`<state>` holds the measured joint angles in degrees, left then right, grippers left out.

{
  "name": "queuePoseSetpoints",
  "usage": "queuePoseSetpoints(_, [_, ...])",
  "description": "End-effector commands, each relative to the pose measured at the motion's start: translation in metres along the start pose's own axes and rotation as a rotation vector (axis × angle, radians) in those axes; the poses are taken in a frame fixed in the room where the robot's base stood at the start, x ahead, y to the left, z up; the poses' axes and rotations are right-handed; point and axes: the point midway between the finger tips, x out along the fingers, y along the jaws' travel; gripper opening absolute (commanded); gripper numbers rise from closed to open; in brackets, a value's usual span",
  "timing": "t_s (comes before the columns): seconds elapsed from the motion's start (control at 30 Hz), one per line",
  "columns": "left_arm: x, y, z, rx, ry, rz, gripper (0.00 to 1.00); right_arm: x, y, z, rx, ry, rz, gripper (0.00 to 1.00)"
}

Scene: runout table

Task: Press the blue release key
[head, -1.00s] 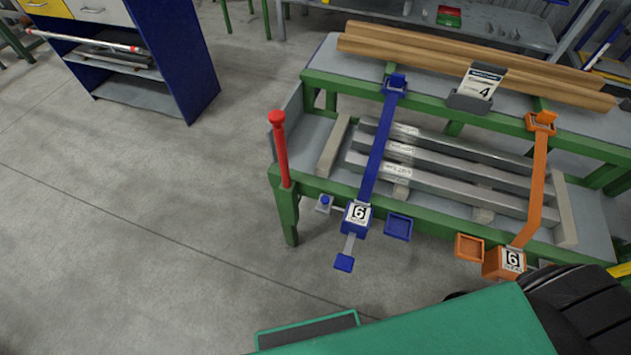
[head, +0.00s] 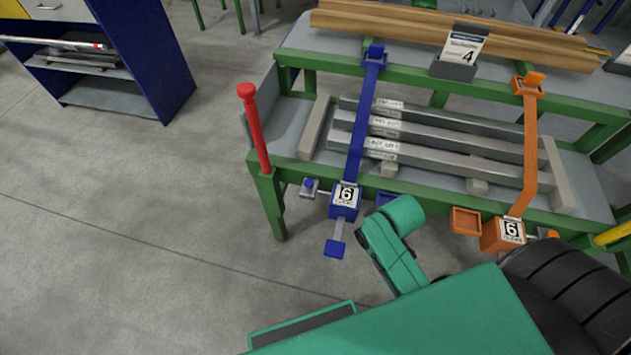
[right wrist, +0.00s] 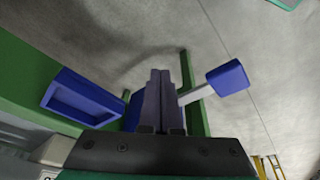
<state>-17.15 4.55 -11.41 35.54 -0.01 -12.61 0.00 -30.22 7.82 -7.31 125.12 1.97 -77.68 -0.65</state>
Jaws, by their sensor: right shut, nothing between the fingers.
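The blue strap's ratchet box (head: 345,200), labelled 6, hangs on the table's front rail. A small blue knob (head: 309,184) on a grey bracket sits left of it. A blue paddle (head: 334,248) on a grey lever sticks out below it. I cannot tell by looks which blue part is the release key. In the right wrist view the paddle (right wrist: 228,76) is right of my right gripper (right wrist: 160,74), which is shut and empty. The gripper's fingers partly hide the blue box behind them, and the knob is not seen there. My left gripper is not in view.
A blue tray (right wrist: 80,97) is left of the fingers. Grey bars (head: 435,140) lie on the green-framed table (head: 290,172) under blue and orange straps. A red post (head: 254,128) stands at its left corner. An orange tray (head: 466,221) and orange box (head: 503,235) are at right. Floor in front is clear.

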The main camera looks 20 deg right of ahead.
Motion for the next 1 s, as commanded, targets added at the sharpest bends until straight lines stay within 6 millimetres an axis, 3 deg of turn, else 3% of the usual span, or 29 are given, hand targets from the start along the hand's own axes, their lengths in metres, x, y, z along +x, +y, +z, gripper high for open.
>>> queuePoseSetpoints(0.13, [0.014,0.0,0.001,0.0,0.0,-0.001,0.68,-0.047,0.001,-0.024,-0.08,0.073,-0.031,0.0])
queuePoseSetpoints(0.43, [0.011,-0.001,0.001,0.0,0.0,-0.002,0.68,-0.068,-0.002,-0.097,-0.432,0.264,-0.233,0.0])
queuePoseSetpoints(0.7, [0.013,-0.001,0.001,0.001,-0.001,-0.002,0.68,-0.131,0.0,-0.16,-0.68,0.453,-0.406,0.0])
queuePoseSetpoints(0.8, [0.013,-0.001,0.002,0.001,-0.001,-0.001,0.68,-0.142,-0.002,-0.167,-0.7,0.479,-0.431,0.0])
queuePoseSetpoints(1.0, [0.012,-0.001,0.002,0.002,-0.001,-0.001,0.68,-0.143,-0.003,-0.167,-0.698,0.482,-0.438,0.0])
